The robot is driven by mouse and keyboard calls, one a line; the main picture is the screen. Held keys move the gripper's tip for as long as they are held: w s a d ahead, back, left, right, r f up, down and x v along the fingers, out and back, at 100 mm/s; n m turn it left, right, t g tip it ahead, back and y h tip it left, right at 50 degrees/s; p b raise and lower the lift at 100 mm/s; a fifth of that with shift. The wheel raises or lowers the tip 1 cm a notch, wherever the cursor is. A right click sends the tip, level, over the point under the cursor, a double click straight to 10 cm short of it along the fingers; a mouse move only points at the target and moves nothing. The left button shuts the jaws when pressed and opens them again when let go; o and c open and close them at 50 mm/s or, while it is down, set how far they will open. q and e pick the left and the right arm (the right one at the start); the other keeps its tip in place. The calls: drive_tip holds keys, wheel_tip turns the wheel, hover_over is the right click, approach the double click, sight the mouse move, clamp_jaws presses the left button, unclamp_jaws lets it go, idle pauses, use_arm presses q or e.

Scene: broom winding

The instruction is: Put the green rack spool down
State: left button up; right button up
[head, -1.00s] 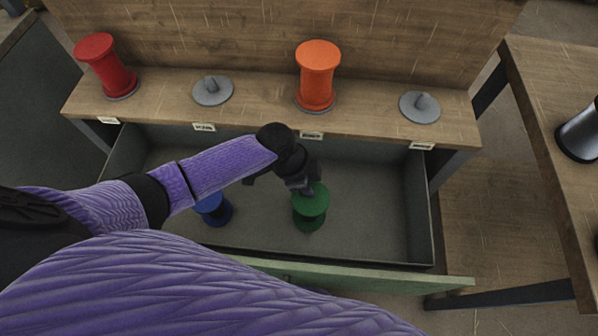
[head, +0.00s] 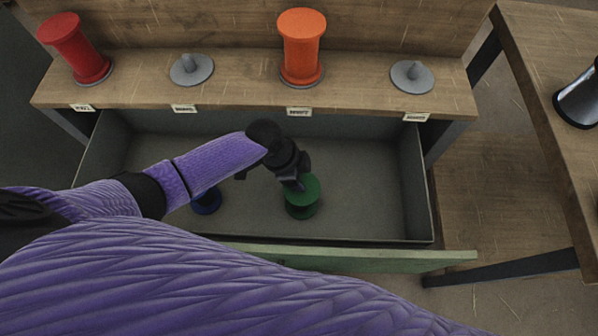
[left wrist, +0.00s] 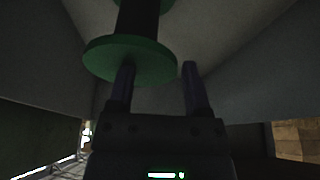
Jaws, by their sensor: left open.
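The green spool (head: 302,199) stands in the open drawer, right of the drawer's middle. Its green flange also shows in the left wrist view (left wrist: 130,60), beside and beyond my fingers. My left gripper (head: 295,184) is at the upper edge of the spool in the head view. In the left wrist view its two fingers (left wrist: 158,88) are spread apart with nothing between them; the left finger overlaps the flange, and I cannot tell if it touches. My right gripper is not in view.
A blue spool (head: 206,201) stands in the drawer (head: 370,190), partly behind my left arm. The shelf holds a red spool (head: 76,48), an orange spool (head: 302,47) and two empty pegs (head: 191,69) (head: 413,76). The drawer's right side is clear.

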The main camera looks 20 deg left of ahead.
use_arm(q)
drive_tip(key=shift+r, duration=0.1)
drive_tip(key=p+v, duration=0.6)
drive_tip(key=v, duration=0.6)
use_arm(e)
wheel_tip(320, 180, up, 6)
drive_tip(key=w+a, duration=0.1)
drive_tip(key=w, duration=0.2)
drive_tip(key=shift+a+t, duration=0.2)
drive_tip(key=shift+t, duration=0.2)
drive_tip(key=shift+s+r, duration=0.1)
